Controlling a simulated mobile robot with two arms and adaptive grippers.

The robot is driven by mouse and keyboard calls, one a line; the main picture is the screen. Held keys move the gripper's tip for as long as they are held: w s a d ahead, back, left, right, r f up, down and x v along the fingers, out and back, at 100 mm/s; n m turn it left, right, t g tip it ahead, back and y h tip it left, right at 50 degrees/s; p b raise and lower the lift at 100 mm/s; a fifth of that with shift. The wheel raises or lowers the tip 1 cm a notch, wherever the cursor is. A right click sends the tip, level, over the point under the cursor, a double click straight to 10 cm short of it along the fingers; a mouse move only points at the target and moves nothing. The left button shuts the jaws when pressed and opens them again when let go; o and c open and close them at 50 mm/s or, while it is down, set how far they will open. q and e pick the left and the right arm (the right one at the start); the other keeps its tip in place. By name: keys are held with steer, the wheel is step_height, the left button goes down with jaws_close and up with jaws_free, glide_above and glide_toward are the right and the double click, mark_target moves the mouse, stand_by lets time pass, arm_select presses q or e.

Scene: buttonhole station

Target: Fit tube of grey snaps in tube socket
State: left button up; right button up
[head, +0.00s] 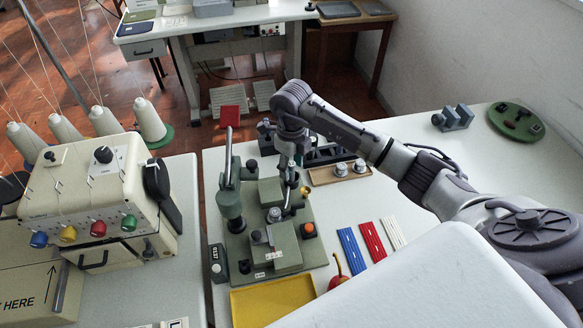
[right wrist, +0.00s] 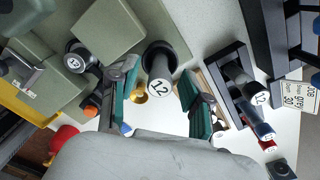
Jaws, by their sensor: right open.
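My right gripper (head: 290,205) reaches down over the green machine (head: 285,258), with its fingers apart. In the right wrist view, a grey tube (right wrist: 161,75) with a white end marked 12 stands in a dark round collar (right wrist: 175,48), between the two teal-padded fingers. I cannot tell whether they touch it. I cannot tell which part is the tube socket. My left gripper is not in view.
A dark rack (right wrist: 237,85) with labelled tubes is at the right in the wrist view. A wooden tray (head: 322,178) holds two grey knobs. Blue (head: 352,250), red (head: 373,241) and white (head: 393,232) strips lie nearby. A yellow tray (head: 270,300) is in front.

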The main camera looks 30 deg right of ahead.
step_height(320, 180, up, 11)
steer(key=b, duration=0.2)
steer(key=shift+f, duration=0.1)
stand_by(0.4)
